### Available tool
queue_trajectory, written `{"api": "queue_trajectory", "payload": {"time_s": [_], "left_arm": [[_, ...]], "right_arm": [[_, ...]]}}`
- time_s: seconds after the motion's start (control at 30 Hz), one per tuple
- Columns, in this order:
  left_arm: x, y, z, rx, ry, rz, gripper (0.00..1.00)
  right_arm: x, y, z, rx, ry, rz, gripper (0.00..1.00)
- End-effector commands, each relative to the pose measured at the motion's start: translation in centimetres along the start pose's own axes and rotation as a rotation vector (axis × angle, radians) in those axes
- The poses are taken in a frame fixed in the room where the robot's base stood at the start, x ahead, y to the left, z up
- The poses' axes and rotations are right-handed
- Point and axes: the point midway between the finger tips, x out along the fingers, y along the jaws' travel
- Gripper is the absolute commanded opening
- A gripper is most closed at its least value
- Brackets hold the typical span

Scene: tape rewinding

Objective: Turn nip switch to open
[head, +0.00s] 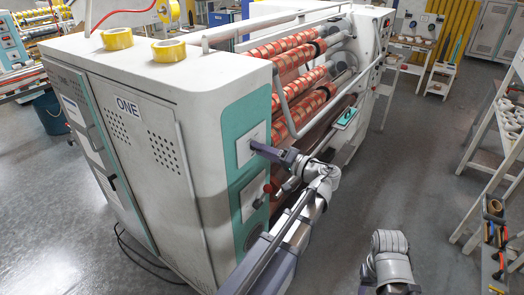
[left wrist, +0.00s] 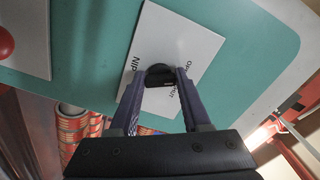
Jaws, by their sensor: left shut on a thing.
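The nip switch is a small black knob (left wrist: 159,74) on a white plate (left wrist: 190,40) in the left wrist view. The plate carries the word NIP and other partly hidden lettering. In the head view the plate (head: 245,152) sits on the teal panel at the machine's front corner. My left gripper (head: 256,147) reaches the plate, and in the left wrist view (left wrist: 158,80) its two fingers are shut on the knob, one on each side. The knob's exact pointer direction is hard to read. Of my right arm (head: 389,262) only links show at the bottom; its gripper is out of view.
A second plate with a red knob (head: 267,188) is just below the switch plate. The machine's patterned red rolls (head: 290,45) are behind. Yellow tape rolls (head: 168,50) lie on top of the cabinet. Grey floor (head: 420,160) is clear to the right, before a white rack (head: 490,135).

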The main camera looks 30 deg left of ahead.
Motion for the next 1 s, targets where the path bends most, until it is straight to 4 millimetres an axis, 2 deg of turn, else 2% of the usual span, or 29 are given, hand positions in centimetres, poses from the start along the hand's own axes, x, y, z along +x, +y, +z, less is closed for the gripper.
{"api": "queue_trajectory", "payload": {"time_s": [0.67, 0.7, 0.93, 1.0], "left_arm": [[-0.04, 0.12, 0.12, -0.058, -0.003, 0.004, 0.00], [-0.04, 0.12, 0.12, -0.058, -0.003, 0.004, 0.50], [-0.02, 0.08, 0.07, -0.057, -0.001, 0.002, 0.76], [-0.02, 0.07, 0.06, -0.056, -0.001, 0.002, 0.78]], "right_arm": [[0.06, -0.01, 0.00, 0.000, 0.000, 0.000, 0.50], [0.06, -0.01, 0.00, 0.000, 0.000, 0.000, 0.50], [0.04, 0.00, 0.00, 0.000, 0.000, 0.000, 0.50], [0.04, 0.00, 0.00, 0.000, 0.000, 0.000, 0.50]]}}
